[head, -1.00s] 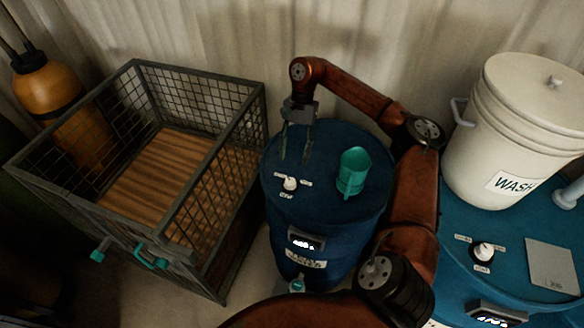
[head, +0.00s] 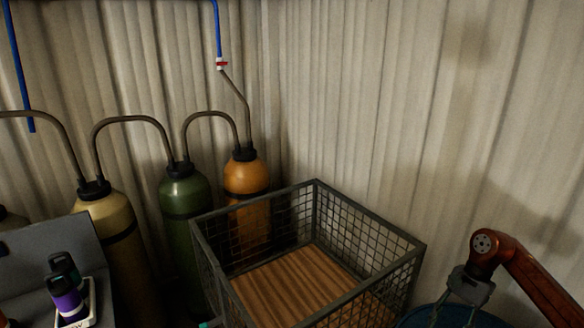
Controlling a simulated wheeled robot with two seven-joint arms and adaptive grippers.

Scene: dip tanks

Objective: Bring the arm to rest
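My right arm comes in at the lower right corner of the head view, rust-red with a grey wrist. Its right gripper (head: 458,312) points down over the blue drum top (head: 412,318), at the bottom edge. Its two thin fingers stand apart with nothing seen between them; their tips are near or past the frame edge. My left gripper is out of view.
A wire-mesh crate (head: 372,254) with a wooden floor stands left of my gripper. Orange (head: 246,176), green (head: 184,193) and tan (head: 105,207) gas cylinders stand behind it. A purple bottle (head: 66,303) is at lower left. Corrugated walls close the back.

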